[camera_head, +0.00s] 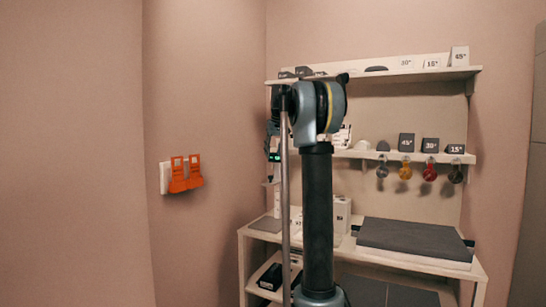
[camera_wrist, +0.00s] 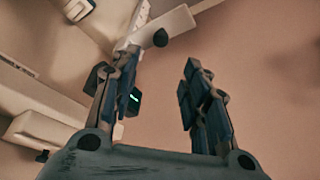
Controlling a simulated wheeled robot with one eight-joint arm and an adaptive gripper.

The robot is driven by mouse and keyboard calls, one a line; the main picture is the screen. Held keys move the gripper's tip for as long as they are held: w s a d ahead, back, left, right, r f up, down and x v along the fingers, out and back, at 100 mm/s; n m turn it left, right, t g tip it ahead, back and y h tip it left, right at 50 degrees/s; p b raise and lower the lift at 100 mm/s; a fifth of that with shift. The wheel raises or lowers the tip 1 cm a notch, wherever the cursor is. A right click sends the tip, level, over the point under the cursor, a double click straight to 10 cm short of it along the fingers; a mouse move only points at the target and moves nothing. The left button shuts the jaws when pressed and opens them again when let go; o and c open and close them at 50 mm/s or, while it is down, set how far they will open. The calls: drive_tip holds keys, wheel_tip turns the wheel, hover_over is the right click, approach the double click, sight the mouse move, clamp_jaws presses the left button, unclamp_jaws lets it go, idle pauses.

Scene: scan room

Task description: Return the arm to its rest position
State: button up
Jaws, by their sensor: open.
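My gripper (camera_wrist: 160,80) shows in the wrist view with its two dark fingers spread apart. Nothing is seen gripped between them. A small dark device with a green display (camera_wrist: 134,100) shows beside the left finger; whether it touches the finger I cannot tell. In the head view my arm stands upright in the middle, with a black link below and a grey joint on top at about the height of the upper shelf. A green display (camera_head: 274,157) also shows just left of the arm. The gripper itself is mostly hidden behind the arm there.
Behind my arm are an upper shelf (camera_head: 400,73) and a lower shelf (camera_head: 378,154) with angle-marked wedges (camera_head: 406,142). A bench (camera_head: 415,262) below carries a grey pad (camera_head: 412,236). Orange clips (camera_head: 186,174) hang on the left wall. Open space lies to the left.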

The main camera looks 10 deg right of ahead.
drive_tip(key=s+a+f+g, duration=0.1)
drive_tip(key=s+f, duration=0.7)
drive_tip(key=s, duration=0.5)
drive_tip(key=s+f+m, duration=0.1)
drive_tip(key=s+f, duration=0.7)
drive_tip(key=s, duration=0.5)
drive_tip(key=s+a+f+g, duration=0.1)
drive_tip(key=s+f, duration=0.8)
drive_tip(key=s, duration=0.5)
drive_tip(key=s+f, duration=1.2)
drive_tip(key=f, duration=0.3)
drive_tip(key=shift+s+d+m+h, duration=0.3)
drive_tip(key=shift+d, duration=0.05)
drive_tip(key=shift+w, duration=0.1)
drive_tip(key=shift+w+f, duration=0.2)
drive_tip(key=shift+w, duration=0.15)
